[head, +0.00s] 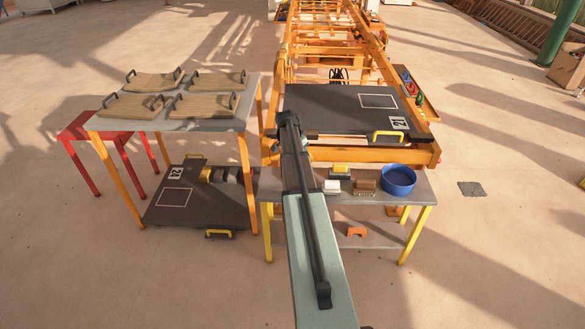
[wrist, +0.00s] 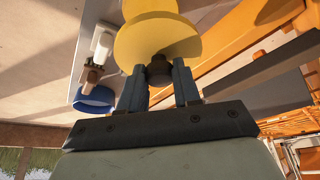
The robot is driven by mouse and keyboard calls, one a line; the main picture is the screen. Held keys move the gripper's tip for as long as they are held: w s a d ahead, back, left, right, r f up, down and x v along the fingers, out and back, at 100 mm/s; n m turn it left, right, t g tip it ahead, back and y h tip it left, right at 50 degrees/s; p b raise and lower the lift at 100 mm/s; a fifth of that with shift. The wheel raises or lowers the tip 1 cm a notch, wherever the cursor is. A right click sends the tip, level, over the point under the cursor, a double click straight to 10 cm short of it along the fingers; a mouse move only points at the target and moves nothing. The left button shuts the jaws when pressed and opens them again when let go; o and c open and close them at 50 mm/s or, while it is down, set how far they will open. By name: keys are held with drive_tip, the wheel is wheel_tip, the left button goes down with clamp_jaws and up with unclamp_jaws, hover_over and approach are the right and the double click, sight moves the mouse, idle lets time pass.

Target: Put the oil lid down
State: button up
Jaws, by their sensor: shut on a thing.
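In the wrist view my gripper (wrist: 159,76) is shut on the dark knob of a round yellow lid (wrist: 145,40), which I take to be the oil lid. The lid is held out past the fingertips. Another yellow shape (wrist: 148,7) shows beyond its edge at the top of the picture; I cannot tell whether it is a separate thing. In the head view my arm hides the gripper and the lid. The gap between the lid and whatever is beneath it cannot be judged.
A low grey table (head: 414,207) holds a blue tub (head: 398,181), a brown brush (head: 364,187) and a white block (head: 332,187). Above it lies a dark board (head: 335,105) on an orange frame. A left table (head: 215,121) holds several wooden boards.

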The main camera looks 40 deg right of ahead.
drive_tip(key=w+a+f+n, duration=0.1)
drive_tip(key=w+a+f, duration=0.4)
drive_tip(key=w+a, duration=0.4)
drive_tip(key=shift+m, duration=0.6)
drive_tip(key=shift+s+d+f, duration=0.1)
drive_tip(key=shift+d+f, duration=0.05)
drive_tip(key=shift+f, duration=2.25)
drive_tip(key=shift+s+d+f, duration=0.1)
drive_tip(key=shift+f, duration=2.25)
drive_tip(key=shift+f, duration=0.15)
drive_tip(key=o, duration=1.1)
drive_tip(key=shift+c, duration=0.2)
